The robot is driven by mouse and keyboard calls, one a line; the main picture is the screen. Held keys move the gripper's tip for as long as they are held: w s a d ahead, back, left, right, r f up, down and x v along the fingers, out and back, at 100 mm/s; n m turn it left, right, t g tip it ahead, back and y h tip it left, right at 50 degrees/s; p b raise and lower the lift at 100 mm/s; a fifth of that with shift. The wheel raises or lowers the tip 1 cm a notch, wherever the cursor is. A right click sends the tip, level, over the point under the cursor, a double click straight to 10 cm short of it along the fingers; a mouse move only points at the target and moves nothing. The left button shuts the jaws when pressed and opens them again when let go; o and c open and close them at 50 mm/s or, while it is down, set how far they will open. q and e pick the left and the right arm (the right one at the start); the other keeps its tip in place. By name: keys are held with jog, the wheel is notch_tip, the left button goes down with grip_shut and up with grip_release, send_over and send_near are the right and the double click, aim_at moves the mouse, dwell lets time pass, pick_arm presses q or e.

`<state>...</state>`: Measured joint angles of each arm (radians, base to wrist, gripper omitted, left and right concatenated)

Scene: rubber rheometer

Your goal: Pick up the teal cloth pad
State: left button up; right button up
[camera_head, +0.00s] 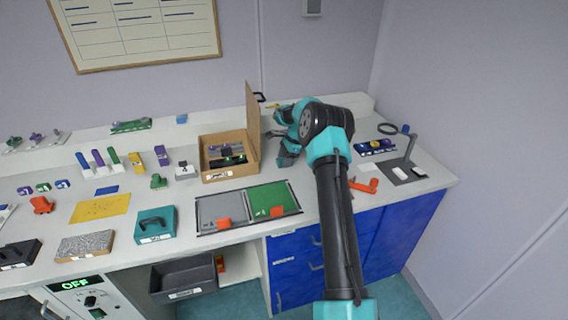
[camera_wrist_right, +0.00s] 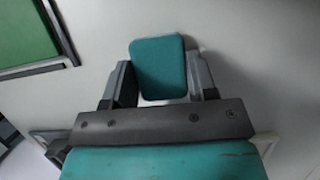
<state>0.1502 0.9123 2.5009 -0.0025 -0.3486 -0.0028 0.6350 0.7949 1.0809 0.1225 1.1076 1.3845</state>
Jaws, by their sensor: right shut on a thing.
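The teal cloth pad (camera_wrist_right: 158,66) is a rounded rectangle and sits between the two fingers of my right gripper (camera_wrist_right: 160,78) in the right wrist view. The fingers press on its left and right sides. In the head view my right gripper (camera_head: 275,134) is just right of the open cardboard box, near the back of the bench. The pad cannot be made out there, as the arm covers much of that spot. I cannot tell whether the pad touches the bench. My left gripper is in neither view.
The cardboard box (camera_head: 231,173) with its raised lid stands left of the gripper. A grey and green panel tray (camera_head: 246,188) lies in front. An orange tool (camera_head: 363,186), a blue level (camera_head: 375,147) and a stand (camera_head: 410,152) are to the right.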

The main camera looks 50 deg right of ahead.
aim_at(281, 160)
jog(key=shift+r, duration=0.1)
jog(key=shift+r, duration=1.75)
jog(key=s+a, duration=0.3)
jog(key=a, duration=0.1)
jog(key=s+a+r, duration=0.1)
jog(key=s+a, duration=0.6)
jog(key=a, duration=0.1)
jog(key=shift+s+r, duration=0.15)
jog(key=shift+s, duration=0.15)
jog(key=o, duration=0.3)
jog(key=shift+c, duration=1.2)
jog(key=shift+w+a, duration=0.1)
jog(key=shift+w, duration=0.05)
